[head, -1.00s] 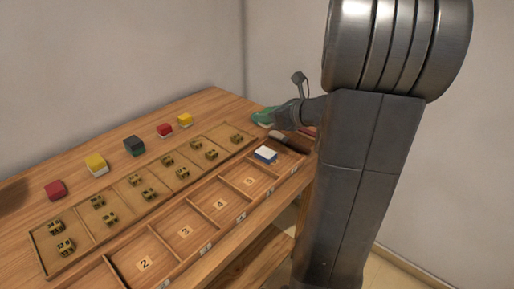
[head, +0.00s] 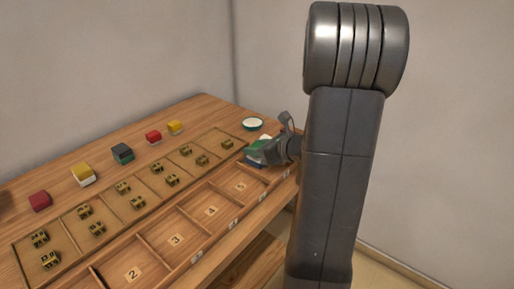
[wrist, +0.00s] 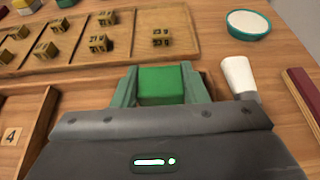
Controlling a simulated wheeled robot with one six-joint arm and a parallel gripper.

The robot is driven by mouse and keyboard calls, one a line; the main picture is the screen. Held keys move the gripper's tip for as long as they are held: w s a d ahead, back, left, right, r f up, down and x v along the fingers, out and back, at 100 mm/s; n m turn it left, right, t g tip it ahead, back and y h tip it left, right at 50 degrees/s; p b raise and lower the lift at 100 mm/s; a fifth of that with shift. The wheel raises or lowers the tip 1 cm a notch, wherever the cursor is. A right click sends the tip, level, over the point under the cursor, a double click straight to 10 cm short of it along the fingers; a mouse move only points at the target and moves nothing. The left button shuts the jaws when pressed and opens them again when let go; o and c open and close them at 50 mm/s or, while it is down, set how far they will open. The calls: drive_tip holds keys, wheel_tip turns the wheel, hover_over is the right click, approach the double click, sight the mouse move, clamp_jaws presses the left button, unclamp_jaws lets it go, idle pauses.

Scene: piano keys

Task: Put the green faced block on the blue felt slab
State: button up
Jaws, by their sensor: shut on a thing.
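My gripper (wrist: 160,88) is shut on the green faced block (wrist: 160,83), whose green top shows between the fingers in the wrist view. In the head view my gripper (head: 262,150) is at the far end of the tray of numbered compartments. A small blue piece (head: 253,163), seemingly the blue felt slab, shows just below my gripper in the head view. My gripper hides most of it, and I cannot tell whether the block touches it. The slab is not visible in the wrist view, where the gripper body covers that area.
The numbered tray (head: 193,222) runs along the table front, beside a shallow tray (head: 72,222) of small brass-coloured cubes. Several coloured blocks, including a dark one (head: 122,153), stand behind. A teal-rimmed dish (wrist: 247,25), a white cylinder (wrist: 239,77) and a dark red bar (wrist: 303,92) are nearby.

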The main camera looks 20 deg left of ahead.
drive_tip(key=shift+f+b, duration=0.25)
drive_tip(key=shift+b, duration=0.05)
drive_tip(key=o, duration=0.9)
drive_tip(key=shift+r, duration=0.1)
drive_tip(key=shift+o, duration=0.2)
drive_tip(key=shift+r+p, duration=0.15)
drive_tip(key=shift+p, duration=0.2)
drive_tip(key=shift+d+r, duration=0.15)
drive_tip(key=shift+d, duration=0.05)
drive_tip(key=p+v, duration=0.1)
drive_tip(key=v, duration=1)
drive_tip(key=shift+s+d, duration=0.2)
drive_tip(key=shift+d, duration=0.05)
